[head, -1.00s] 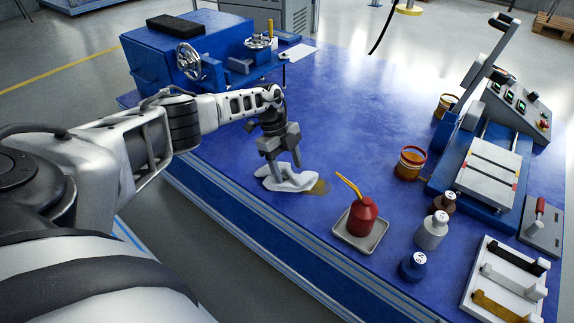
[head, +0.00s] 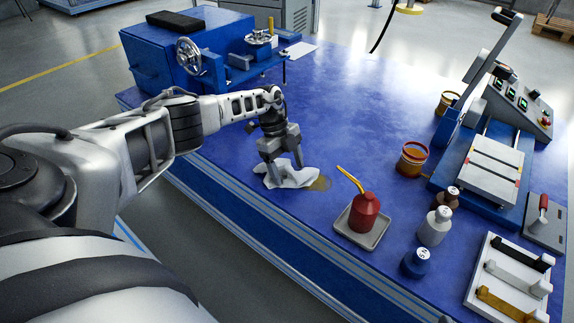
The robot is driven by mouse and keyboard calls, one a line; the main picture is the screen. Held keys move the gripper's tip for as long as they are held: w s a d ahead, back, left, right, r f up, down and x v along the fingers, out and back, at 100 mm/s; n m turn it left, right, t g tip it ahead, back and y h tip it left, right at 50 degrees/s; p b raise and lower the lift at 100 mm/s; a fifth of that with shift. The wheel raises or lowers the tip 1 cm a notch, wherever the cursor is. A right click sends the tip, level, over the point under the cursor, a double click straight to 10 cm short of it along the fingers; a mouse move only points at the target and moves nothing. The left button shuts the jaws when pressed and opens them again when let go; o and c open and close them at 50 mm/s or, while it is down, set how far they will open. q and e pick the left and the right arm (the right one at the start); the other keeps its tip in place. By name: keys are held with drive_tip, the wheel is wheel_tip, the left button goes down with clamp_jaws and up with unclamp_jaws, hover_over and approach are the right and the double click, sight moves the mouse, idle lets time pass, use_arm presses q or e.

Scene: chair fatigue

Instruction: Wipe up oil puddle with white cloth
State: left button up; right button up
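The white cloth (head: 290,178) lies crumpled on the blue table near its front edge. The brownish oil puddle (head: 321,184) shows at the cloth's right edge; any part under the cloth is hidden. My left gripper (head: 285,167) points down at the cloth, with its fingers apart and their tips at the cloth's top. I cannot tell whether cloth is pinched between them. My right gripper is not in view.
A red oil can (head: 363,211) with a yellow spout stands in a grey tray (head: 349,232) right of the puddle. Several bottles, an orange-brown tin (head: 412,159) and a press (head: 488,172) stand farther right. A blue machine (head: 178,62) is at the back left. The table's middle is clear.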

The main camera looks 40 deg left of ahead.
use_arm(q)
drive_tip(key=shift+f, duration=0.4)
drive_tip(key=c, duration=1.1)
clamp_jaws()
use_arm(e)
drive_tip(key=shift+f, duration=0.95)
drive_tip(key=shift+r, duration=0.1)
use_arm(q)
drive_tip(key=shift+a+r, duration=0.1)
drive_tip(key=shift+r, duration=0.35)
drive_tip(key=shift+w+r+p, duration=0.1)
drive_tip(key=shift+w+p, duration=0.1)
drive_tip(key=shift+p, duration=0.15)
drive_tip(key=shift+r, duration=0.15)
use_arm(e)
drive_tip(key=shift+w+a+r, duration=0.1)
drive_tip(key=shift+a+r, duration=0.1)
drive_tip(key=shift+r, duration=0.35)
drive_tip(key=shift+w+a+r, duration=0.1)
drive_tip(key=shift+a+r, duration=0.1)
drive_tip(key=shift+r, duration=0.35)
use_arm(q)
drive_tip(key=shift+p, duration=0.35)
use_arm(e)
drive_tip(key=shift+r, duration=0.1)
